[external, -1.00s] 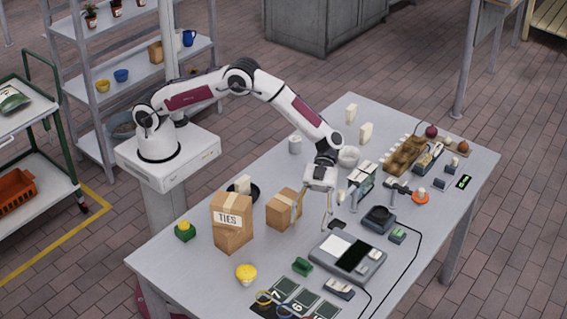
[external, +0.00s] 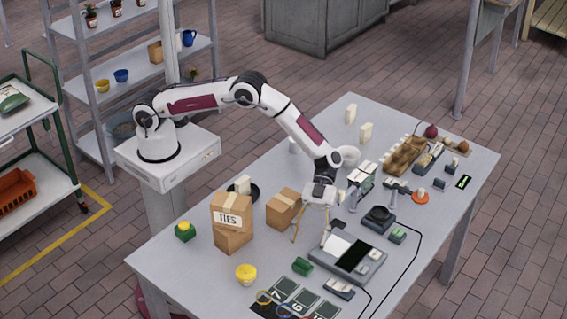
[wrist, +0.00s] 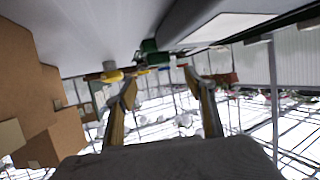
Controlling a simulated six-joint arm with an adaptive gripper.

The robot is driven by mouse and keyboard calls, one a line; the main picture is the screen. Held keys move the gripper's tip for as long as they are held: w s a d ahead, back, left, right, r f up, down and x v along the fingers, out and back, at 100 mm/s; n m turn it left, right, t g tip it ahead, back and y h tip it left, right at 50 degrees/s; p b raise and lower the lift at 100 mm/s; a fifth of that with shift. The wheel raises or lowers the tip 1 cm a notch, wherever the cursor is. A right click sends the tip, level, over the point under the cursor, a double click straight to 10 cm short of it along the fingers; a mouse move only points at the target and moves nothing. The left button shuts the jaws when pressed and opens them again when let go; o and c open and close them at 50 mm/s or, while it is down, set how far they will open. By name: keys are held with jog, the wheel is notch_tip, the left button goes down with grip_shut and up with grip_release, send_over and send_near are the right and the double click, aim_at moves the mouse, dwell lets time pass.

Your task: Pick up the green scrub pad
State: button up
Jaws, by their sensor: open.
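A small dark green block (external: 303,266), which looks like the green scrub pad, lies on the table beside the left corner of the grey flat device. A green block (wrist: 150,52) also shows in the wrist view, beyond the fingers and close to that device. My gripper (external: 309,240) is open and empty, above the table between the cardboard boxes and the device, behind the pad and apart from it. Its two fingers (wrist: 161,82) are spread in the wrist view, with nothing between them.
Cardboard boxes (external: 232,239) stand left of my gripper. The grey device (external: 374,268) is close on its right. A yellow bowl-like item (external: 246,273) and dark numbered panels (external: 284,292) lie near the pad. A green-and-yellow item (external: 185,232) sits at the left edge.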

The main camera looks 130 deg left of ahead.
aim_at(303, 259)
jog(key=shift+f, duration=0.55)
jog(key=shift+w+d+f, duration=0.1)
jog(key=shift+w+d, duration=0.15)
jog(key=shift+d, duration=0.3)
jog(key=shift+x, duration=3.1)
jog(key=c, duration=1.1)
